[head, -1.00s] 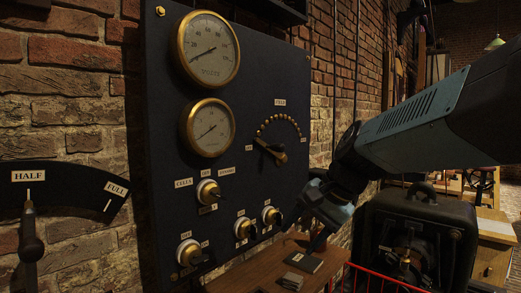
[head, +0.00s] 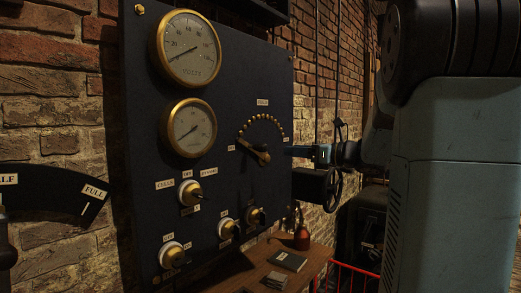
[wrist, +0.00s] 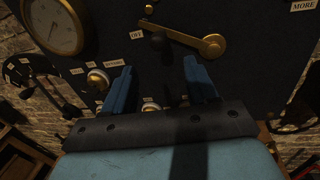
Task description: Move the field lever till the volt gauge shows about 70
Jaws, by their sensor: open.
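The volt gauge (head: 188,48) is the upper brass-rimmed dial on the dark panel in the head view. Its needle points down-left, near the low end of the scale. The field lever (head: 254,153) is a brass arm with a dark knob below an arc of brass studs, turned to the left end by a small label. In the wrist view the lever (wrist: 185,35) lies beyond the fingertips, with its knob near the OFF label. My gripper (wrist: 158,66) is open and empty, its two blue fingers apart. In the head view my gripper (head: 292,152) is just right of the lever.
A second gauge (head: 190,127) sits below the volt gauge. Several brass switches (head: 190,193) are lower on the panel. A wooden shelf (head: 314,262) below holds a red bottle (head: 302,238) and dark flat items. A HALF/FULL quadrant (head: 55,196) is at left.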

